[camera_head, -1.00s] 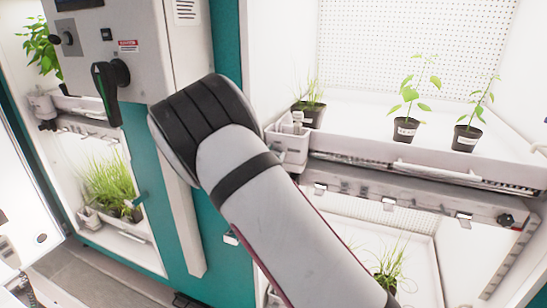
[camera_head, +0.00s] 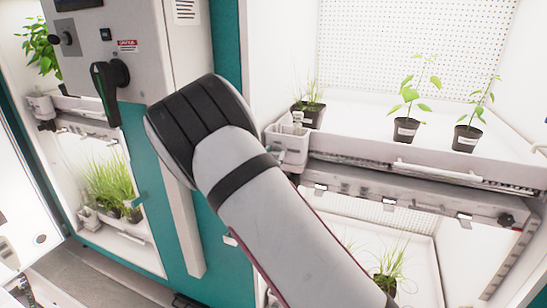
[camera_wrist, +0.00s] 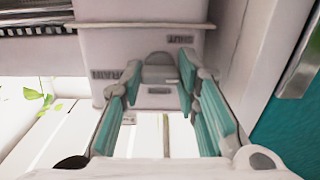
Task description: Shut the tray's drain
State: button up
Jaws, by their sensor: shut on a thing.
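In the wrist view, a pale drain box (camera_wrist: 110,48) hangs at the tray corner. Its front carries a "SHUT" label (camera_wrist: 181,39), a "DRAIN" label (camera_wrist: 103,74) and a small grey drain knob (camera_wrist: 158,74). My gripper (camera_wrist: 160,80) has its teal-padded fingers on both sides of the knob and is shut on it. The knob's exact turn is hard to tell. In the head view, the white tray (camera_head: 350,157) has a box (camera_head: 288,146) at its left corner. My gripper is not visible there.
Potted plants (camera_head: 406,130) stand on the tray. A lower shelf holds grass (camera_head: 388,270). A teal-framed cabinet post with a black handle (camera_head: 106,82) stands left of my arm. In the wrist view, a white post (camera_wrist: 250,55) rises close on the right.

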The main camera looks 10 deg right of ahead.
jog(key=o, duration=1.2)
jog(key=shift+f, duration=0.1)
jog(key=shift+c, duration=0.2)
jog(key=v, duration=1.2)
